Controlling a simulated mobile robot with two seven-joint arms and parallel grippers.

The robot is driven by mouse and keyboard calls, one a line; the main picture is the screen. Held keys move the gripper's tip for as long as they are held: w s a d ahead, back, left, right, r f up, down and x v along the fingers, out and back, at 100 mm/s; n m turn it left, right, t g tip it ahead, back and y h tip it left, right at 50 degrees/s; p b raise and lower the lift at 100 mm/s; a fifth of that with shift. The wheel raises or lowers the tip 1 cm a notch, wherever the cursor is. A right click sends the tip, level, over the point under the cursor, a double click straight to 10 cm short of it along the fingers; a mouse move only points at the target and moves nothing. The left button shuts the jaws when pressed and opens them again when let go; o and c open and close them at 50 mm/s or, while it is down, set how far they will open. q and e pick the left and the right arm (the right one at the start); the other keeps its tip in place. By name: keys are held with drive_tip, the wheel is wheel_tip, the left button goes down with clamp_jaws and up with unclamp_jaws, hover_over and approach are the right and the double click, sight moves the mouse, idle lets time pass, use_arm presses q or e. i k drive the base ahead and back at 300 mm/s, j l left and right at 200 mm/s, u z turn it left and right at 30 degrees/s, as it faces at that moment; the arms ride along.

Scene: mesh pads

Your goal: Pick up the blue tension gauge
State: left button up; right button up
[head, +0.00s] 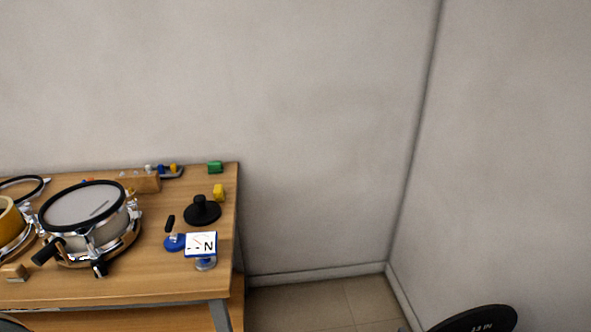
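A round blue piece (173,243), which looks like the blue tension gauge, lies on the wooden table near its right end. A white card with a blue edge and dark marks (201,244) stands at its right and overlaps part of it. I cannot tell whether the two are joined. A grey round base (206,264) shows just below the card. Neither of my grippers shows in the head view.
A black disc (480,320) shows at bottom right. Floor right of the table is clear.

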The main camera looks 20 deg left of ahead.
sight(201, 246)
drive_tip(key=u, duration=1.35)
